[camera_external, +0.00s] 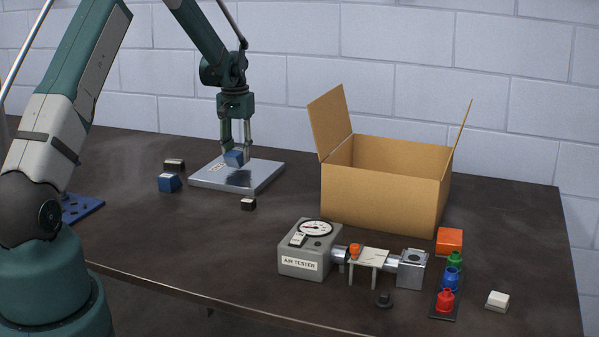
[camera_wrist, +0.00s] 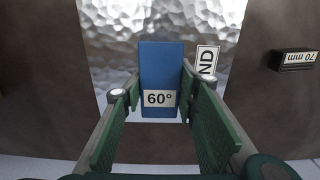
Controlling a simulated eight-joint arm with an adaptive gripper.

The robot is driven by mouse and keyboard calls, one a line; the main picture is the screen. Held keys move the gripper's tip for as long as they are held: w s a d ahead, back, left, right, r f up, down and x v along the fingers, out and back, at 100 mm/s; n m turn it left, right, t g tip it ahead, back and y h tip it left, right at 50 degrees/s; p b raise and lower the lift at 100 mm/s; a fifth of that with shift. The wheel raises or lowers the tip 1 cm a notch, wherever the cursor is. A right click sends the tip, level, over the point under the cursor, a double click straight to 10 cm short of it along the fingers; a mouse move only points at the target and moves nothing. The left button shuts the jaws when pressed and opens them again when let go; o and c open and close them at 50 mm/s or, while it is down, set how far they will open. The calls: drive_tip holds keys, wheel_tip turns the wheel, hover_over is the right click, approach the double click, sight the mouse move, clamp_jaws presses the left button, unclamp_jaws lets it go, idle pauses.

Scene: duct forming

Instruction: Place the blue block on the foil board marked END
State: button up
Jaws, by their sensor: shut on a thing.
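My gripper (camera_external: 234,142) points down over the foil board (camera_external: 258,178), a shiny silver slab at the back of the table. It is shut on a blue block (camera_external: 234,159), which sits low over the back part of the board; I cannot tell whether it touches the foil. In the wrist view the blue block (camera_wrist: 161,65) stands between my fingers (camera_wrist: 160,88) with a white "60°" label. The END tag (camera_wrist: 207,62) shows beside it, its first letter hidden. The crinkled foil board (camera_wrist: 118,38) lies beneath.
A second blue block (camera_external: 169,183) and a black block (camera_external: 174,165) lie left of the board; another black block (camera_external: 248,204) lies in front. An open cardboard box (camera_external: 382,190) stands to the right. The air tester (camera_external: 310,250) and coloured fittings (camera_external: 450,280) are at front right.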

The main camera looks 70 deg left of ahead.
sight(237, 150)
drive_tip(key=shift+f, duration=0.7)
drive_tip(key=shift+f, duration=0.15)
drive_tip(key=o, duration=1.1)
drive_tip(key=shift+c, duration=0.2)
drive_tip(key=shift+r, duration=0.2)
wheel_tip(237, 150, up, 12)
drive_tip(key=shift+f, duration=0.1)
drive_tip(key=shift+d, duration=0.1)
